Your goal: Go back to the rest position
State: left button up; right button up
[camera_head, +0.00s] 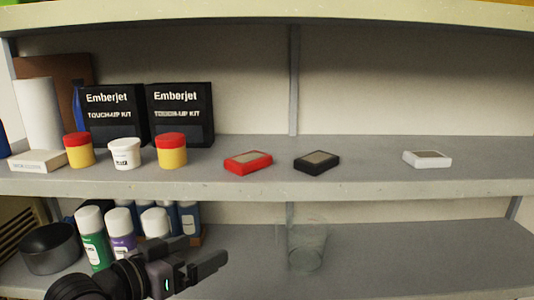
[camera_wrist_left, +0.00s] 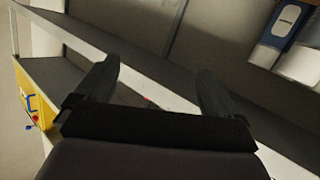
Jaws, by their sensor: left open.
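My left gripper (camera_head: 199,256) is in front of the lower shelf in the head view, at the lower left, below the upper shelf's front edge. It is open and nothing shows between its fingers. In the left wrist view the two dark fingers (camera_wrist_left: 155,92) stand apart, with shelf boards and a grey wall behind them. The right gripper is not in view.
The upper shelf (camera_head: 350,187) holds red (camera_head: 248,162), black (camera_head: 316,161) and white (camera_head: 427,159) flat boxes, jars and two black kits (camera_head: 180,112). Below are spray cans (camera_head: 92,235), a dark bowl (camera_head: 50,249) and a clear glass (camera_head: 307,247). The lower right is free.

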pick_arm(q)
jog(key=s+a+f+n+y, duration=0.1)
jog(key=s+f, duration=0.5)
jog(key=f, duration=0.7)
jog(key=s+a+f+n+y, duration=0.2)
jog(key=s+a+f+y, duration=0.2)
jog(key=f, duration=0.9)
jog(key=s+a, duration=0.1)
jog(key=s, duration=0.2)
jog(key=shift+f+g+y, duration=0.2)
jog(key=shift+g+y, duration=0.1)
jog(key=shift+g, duration=0.1)
jog(key=shift+g+y, duration=0.6)
jog(key=s+f, duration=0.2)
jog(key=s+a+f, duration=0.1)
jog(key=s, duration=0.2)
jog(key=s+f, duration=0.2)
jog(key=s, duration=0.1)
jog(key=shift+a+f, duration=0.2)
jog(key=shift+f, duration=0.1)
jog(key=shift+c, duration=0.3)
